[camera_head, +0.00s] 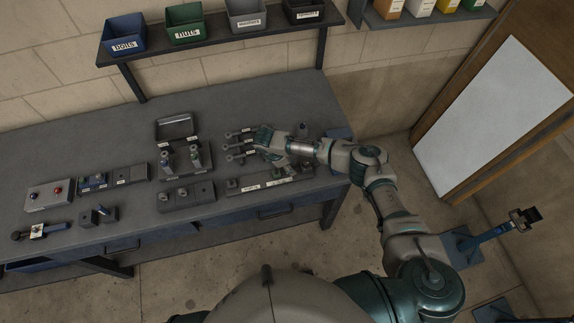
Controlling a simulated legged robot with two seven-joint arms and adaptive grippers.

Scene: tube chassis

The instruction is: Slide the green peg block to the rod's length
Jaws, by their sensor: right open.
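A long, low grey fixture strip (258,186) with white labels lies near the bench's front edge, right of centre. A small green peg piece (290,171) appears to stand on its right part, close below my right wrist; its exact shape is too small to tell. Several grey rods (233,147) with white labels lie in a row behind the strip. My right gripper (262,147) reaches in from the right over the right ends of these rods. It is open, with nothing visibly held. It covers part of the rods. My left gripper is out of view.
The grey bench (75,150) also carries a two-peg fixture (183,157), a grey block assembly (186,196) and a button box (49,195). Labelled bins stand on a shelf (215,36) behind. The bench's back left is clear.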

